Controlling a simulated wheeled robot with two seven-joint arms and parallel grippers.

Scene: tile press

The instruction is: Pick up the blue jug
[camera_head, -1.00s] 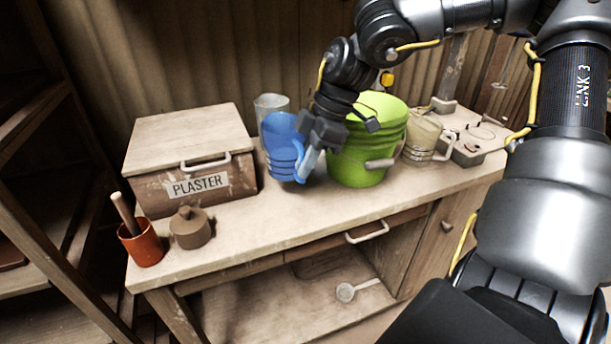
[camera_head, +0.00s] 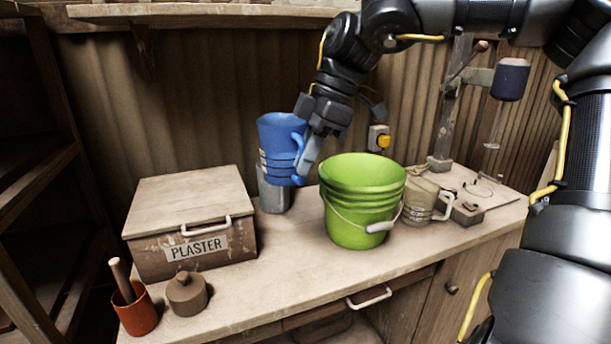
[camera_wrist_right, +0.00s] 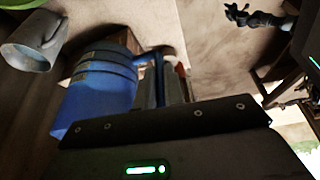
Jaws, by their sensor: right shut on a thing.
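The blue jug (camera_head: 279,150) hangs above the bench in the head view, upright or nearly so, in front of a grey metal container (camera_head: 273,192). My right gripper (camera_head: 309,160) is shut on the jug's handle, at the jug's right side. In the right wrist view the jug (camera_wrist_right: 97,88) lies left of the gripper (camera_wrist_right: 165,95), and its handle reaches to the fingers. The exact grip on the handle is partly hidden.
A green bucket (camera_head: 350,205) stands just right of the jug, with a beige jug (camera_head: 419,203) beside it. The plaster box (camera_head: 197,250) is at left, with a brown lidded pot (camera_head: 187,296) and an orange cup (camera_head: 137,312) in front. A shelf (camera_head: 200,12) runs above.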

